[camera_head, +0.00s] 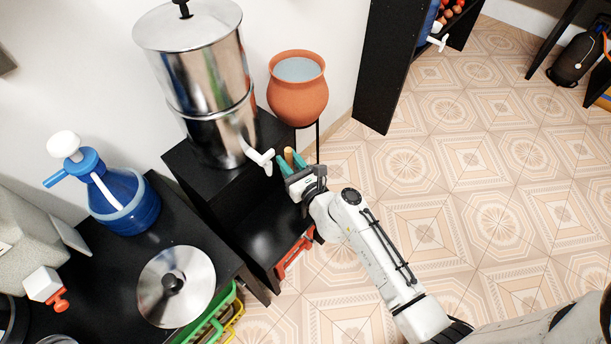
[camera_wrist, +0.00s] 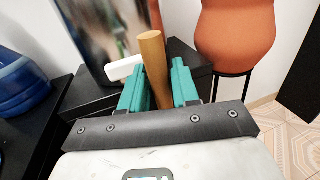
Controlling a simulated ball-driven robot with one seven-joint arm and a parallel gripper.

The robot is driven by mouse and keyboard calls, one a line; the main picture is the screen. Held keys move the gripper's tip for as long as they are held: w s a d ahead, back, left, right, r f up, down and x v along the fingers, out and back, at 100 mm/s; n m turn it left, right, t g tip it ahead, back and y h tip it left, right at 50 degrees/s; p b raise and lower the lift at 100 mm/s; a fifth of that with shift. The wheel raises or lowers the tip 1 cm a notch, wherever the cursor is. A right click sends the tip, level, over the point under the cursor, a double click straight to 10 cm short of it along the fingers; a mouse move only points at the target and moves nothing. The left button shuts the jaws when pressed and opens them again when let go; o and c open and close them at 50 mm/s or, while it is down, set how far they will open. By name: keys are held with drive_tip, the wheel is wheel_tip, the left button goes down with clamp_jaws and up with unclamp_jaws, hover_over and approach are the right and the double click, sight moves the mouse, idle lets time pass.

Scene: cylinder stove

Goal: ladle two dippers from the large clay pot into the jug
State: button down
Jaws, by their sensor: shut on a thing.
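The large clay pot (camera_head: 298,95) is orange, stands on a black stand and holds pale water; its lower body also shows in the wrist view (camera_wrist: 235,38). My gripper (camera_head: 287,160) is just below and in front of the pot in the head view. In the wrist view its teal fingers (camera_wrist: 158,88) are shut on a wooden handle (camera_wrist: 153,62), which stands up between them. The handle's light tip shows in the head view (camera_head: 289,155). The rest of what the handle belongs to is hidden. I cannot make out the jug for certain in either view.
A steel cylinder with a white tap (camera_head: 262,158) stands on a black shelf left of my gripper. A blue water bottle with pump (camera_head: 120,200) and a round steel lid (camera_head: 176,284) are on the black table. Open tiled floor lies right.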

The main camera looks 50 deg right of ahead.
sight(291, 157)
drive_tip(key=shift+r, duration=0.1)
drive_tip(key=shift+r+p, duration=1.45)
